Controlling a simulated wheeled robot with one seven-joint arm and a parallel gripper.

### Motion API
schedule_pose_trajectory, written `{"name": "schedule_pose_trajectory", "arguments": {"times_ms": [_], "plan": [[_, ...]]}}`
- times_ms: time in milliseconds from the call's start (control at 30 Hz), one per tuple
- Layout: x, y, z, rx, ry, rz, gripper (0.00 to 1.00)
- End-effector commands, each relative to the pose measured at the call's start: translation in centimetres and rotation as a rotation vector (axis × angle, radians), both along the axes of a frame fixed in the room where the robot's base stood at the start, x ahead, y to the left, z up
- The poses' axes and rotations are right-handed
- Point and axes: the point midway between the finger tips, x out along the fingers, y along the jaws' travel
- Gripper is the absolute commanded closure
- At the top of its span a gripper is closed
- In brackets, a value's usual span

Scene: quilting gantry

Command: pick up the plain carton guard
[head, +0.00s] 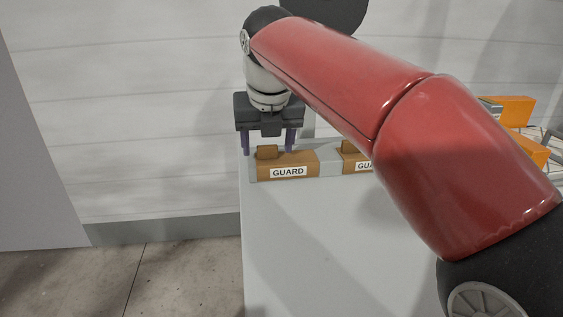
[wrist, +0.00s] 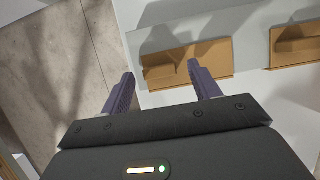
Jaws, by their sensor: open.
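Two brown, carton-coloured guards stand side by side on a pale grey counter. The left guard (head: 287,170) has a white GUARD label and a small raised block on top; it also shows in the wrist view (wrist: 215,62). The right guard (head: 355,164) looks alike and is partly hidden by my arm; it also shows in the wrist view (wrist: 297,48). I cannot tell which one is called plain. My gripper (head: 269,151) is open and empty, pointing down at the left guard. In the wrist view its fingertips (wrist: 163,76) straddle the left guard's left end.
The counter (head: 320,240) is clear in front of the guards, and its left edge lies close to the left guard. Concrete floor (head: 120,280) lies beyond that edge. A pale panelled wall (head: 130,110) stands behind. Orange boxes (head: 516,110) show at the right.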

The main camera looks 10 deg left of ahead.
Motion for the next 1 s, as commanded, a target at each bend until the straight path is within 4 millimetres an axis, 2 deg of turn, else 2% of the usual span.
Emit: {"name": "schedule_pose_trajectory", "arguments": {"times_ms": [267,633,867,1000], "plan": [[0.15,0.0,-0.34,-0.001,0.0,-0.001,0.38],[0.14,-0.01,-0.31,-0.001,0.0,-0.001,0.86],[0.13,-0.01,-0.23,-0.001,0.0,0.0,0.86],[0.18,0.03,0.56,0.0,-0.001,0.0,0.86]]}}
